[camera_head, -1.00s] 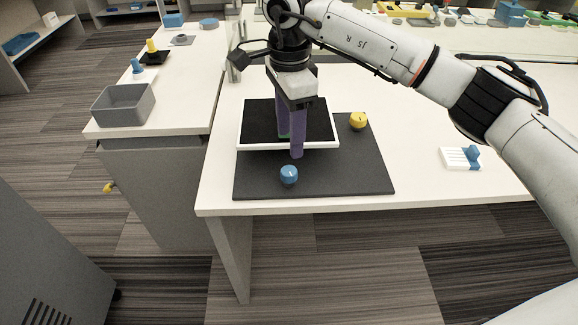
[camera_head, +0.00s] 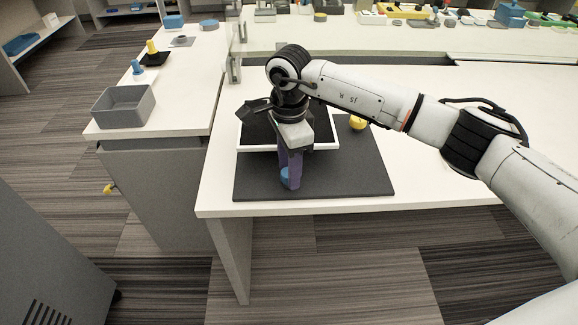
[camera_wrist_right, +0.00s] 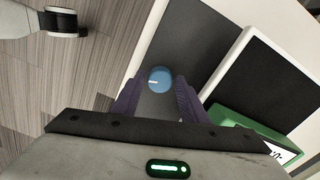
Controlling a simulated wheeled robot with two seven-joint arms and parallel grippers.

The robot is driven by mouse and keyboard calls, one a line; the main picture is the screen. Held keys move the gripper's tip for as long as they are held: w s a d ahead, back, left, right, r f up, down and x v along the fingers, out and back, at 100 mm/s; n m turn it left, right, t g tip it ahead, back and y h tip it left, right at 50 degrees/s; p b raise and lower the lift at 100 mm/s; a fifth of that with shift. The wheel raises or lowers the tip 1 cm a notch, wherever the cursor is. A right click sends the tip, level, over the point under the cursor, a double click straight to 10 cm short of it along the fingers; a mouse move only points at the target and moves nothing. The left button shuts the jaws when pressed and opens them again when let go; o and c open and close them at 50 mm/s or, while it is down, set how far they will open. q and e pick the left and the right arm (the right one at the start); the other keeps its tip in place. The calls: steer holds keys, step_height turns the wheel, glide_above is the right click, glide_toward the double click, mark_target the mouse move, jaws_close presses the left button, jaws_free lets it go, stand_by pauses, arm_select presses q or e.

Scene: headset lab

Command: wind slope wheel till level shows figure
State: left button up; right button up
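A blue wheel (camera_head: 285,173) with a white mark sits on the dark mat (camera_head: 350,178) near the table's front edge. It also shows in the wrist view (camera_wrist_right: 160,79). My right gripper (camera_head: 291,182) points down at it, with purple fingers apart on either side of it in the wrist view; I cannot tell if they touch it. A yellow wheel (camera_head: 358,123) sits at the mat's right. A black-topped plate with a white rim (camera_head: 243,150) lies behind the gripper. A green block (camera_wrist_right: 232,118) with a partly cut-off white face shows in the wrist view. My left gripper is out of view.
A grey bin (camera_head: 123,107) stands on the side table at left, with small blue and yellow pieces (camera_head: 152,47) behind it. My right arm crosses above the table's right side. The front edge of the white table (camera_head: 450,205) is clear.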

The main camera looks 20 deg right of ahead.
steer(key=c, duration=0.7)
